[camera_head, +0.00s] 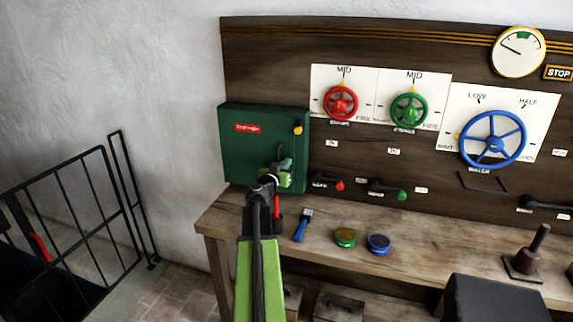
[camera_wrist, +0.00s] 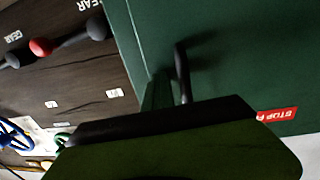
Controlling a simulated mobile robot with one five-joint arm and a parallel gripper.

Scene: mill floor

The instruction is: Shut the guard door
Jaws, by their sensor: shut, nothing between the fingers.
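The guard door appears to be the dark green panel (camera_head: 240,155) on the wall at the left end of the bench. It carries a red label (camera_head: 247,128) and a yellow knob (camera_head: 297,128). In the wrist view the green panel (camera_wrist: 225,60) fills the right side, with a dark bar handle (camera_wrist: 182,72) standing off it. How far the door stands open I cannot tell. My gripper (camera_head: 284,170) is shut and empty in front of the panel's lower right part, close to the handle. Whether it touches the handle is unclear. My arm hides the panel's lower edge.
The bench (camera_head: 440,250) holds a blue-handled tool (camera_head: 303,226), a green disc (camera_head: 345,237) and a blue disc (camera_head: 379,244). Red (camera_head: 340,103), green (camera_head: 409,109) and blue (camera_head: 493,139) handwheels and levers are on the board right of the panel. A black barred gate (camera_head: 75,205) stands left.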

